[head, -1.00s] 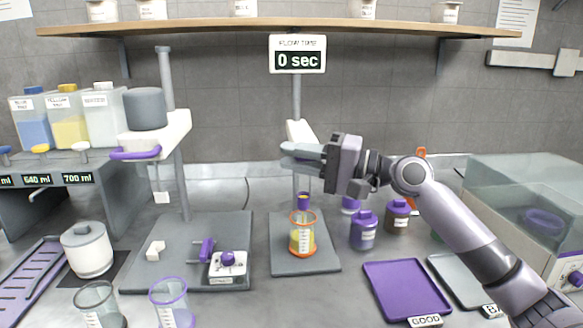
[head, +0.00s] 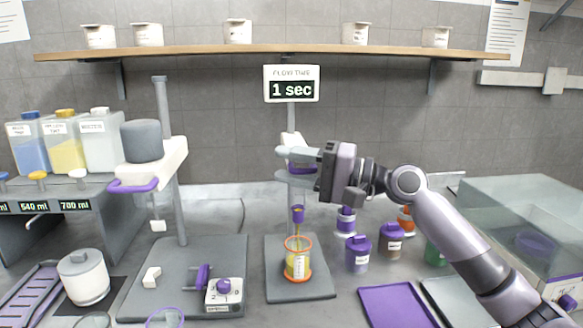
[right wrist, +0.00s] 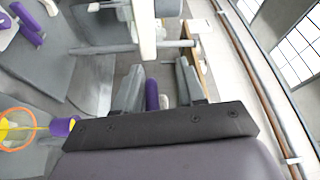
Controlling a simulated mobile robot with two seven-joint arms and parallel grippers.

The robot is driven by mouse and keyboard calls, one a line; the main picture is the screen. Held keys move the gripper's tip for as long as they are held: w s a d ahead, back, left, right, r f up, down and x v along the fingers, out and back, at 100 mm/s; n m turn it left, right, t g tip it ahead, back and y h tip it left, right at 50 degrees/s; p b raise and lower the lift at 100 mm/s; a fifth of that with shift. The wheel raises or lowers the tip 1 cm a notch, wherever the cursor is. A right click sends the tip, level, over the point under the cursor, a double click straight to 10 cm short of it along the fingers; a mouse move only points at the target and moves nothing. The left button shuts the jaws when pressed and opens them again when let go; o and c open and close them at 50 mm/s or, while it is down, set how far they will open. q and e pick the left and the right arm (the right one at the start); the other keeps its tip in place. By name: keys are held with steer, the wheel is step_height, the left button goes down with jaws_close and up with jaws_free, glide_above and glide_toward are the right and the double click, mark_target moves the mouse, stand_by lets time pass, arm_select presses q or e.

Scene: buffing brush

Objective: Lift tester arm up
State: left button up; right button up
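The tester is a slim post on a grey base plate (head: 300,285), with a sign above reading 1 sec (head: 291,90). Its tester arm is mostly hidden behind my right gripper in the head view; a purple part (head: 299,167) shows between the fingers. My right gripper (head: 297,164) is open, one finger above and one below this part. The right wrist view shows purple (right wrist: 152,95) between the two spread fingers, with gaps. A small purple cup (head: 298,214) hangs below, a thin yellow stream running into an orange-rimmed beaker (head: 297,262). My left gripper is out of view.
Several lidded jars, including a purple one (head: 358,254), stand right of the tester, below my right arm. A purple tray (head: 398,306) lies at the front right. Another stand with a white arm (head: 150,165) is at left. A wooden shelf (head: 270,51) runs above.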

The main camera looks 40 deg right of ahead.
mark_target(309, 171)
steer(key=shift+f, duration=0.1)
steer(key=shift+s, duration=0.1)
steer(key=shift+s+d+f+b, duration=0.2)
steer(key=shift+s+d+b, duration=0.25)
steer(key=shift+s+b, duration=0.1)
steer(key=b+v, duration=0.1)
steer(key=v, duration=0.2)
steer(key=shift+s+d, duration=0.2)
steer(key=shift+s, duration=0.15)
steer(key=shift+b+v, duration=0.4)
steer(key=shift+v, duration=0.45)
steer(key=shift+r, duration=0.15)
